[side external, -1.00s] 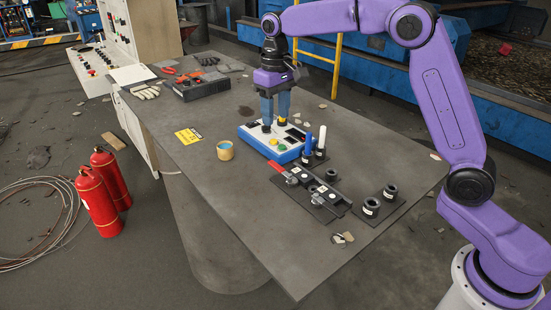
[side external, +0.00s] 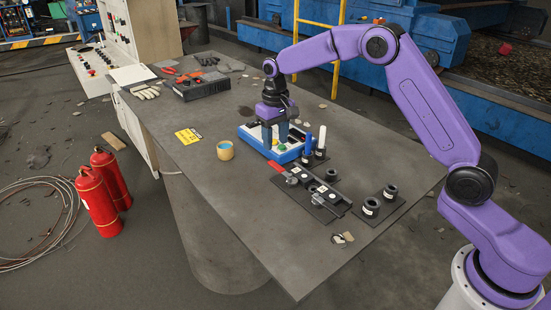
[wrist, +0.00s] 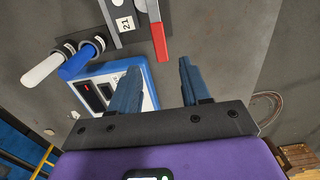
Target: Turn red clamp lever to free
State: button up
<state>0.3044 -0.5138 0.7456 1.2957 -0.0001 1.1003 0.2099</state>
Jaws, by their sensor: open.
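The red clamp lever (side external: 279,168) lies at the left end of a black clamp fixture (side external: 318,211) on the grey table, its red handle pointing up and left. In the wrist view the red lever (wrist: 159,38) shows at the top, ahead of and between my fingertips, apart from them. My gripper (side external: 275,145) points down over the front part of the blue-and-white button box, just behind the lever. In the wrist view its two blue fingers (wrist: 159,70) are spread with nothing between them. Part of the box is hidden behind the fingers.
The blue button box (side external: 289,156) is beneath my gripper. A blue peg (side external: 307,145) and a white peg (side external: 322,138) stand upright right of it. Black rings (side external: 390,191) sit on a plate further right.

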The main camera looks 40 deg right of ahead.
aim_at(276, 164)
notch_tip(276, 164, down, 7)
jog(key=shift+f, duration=0.1)
dwell(0.4)
grip_shut()
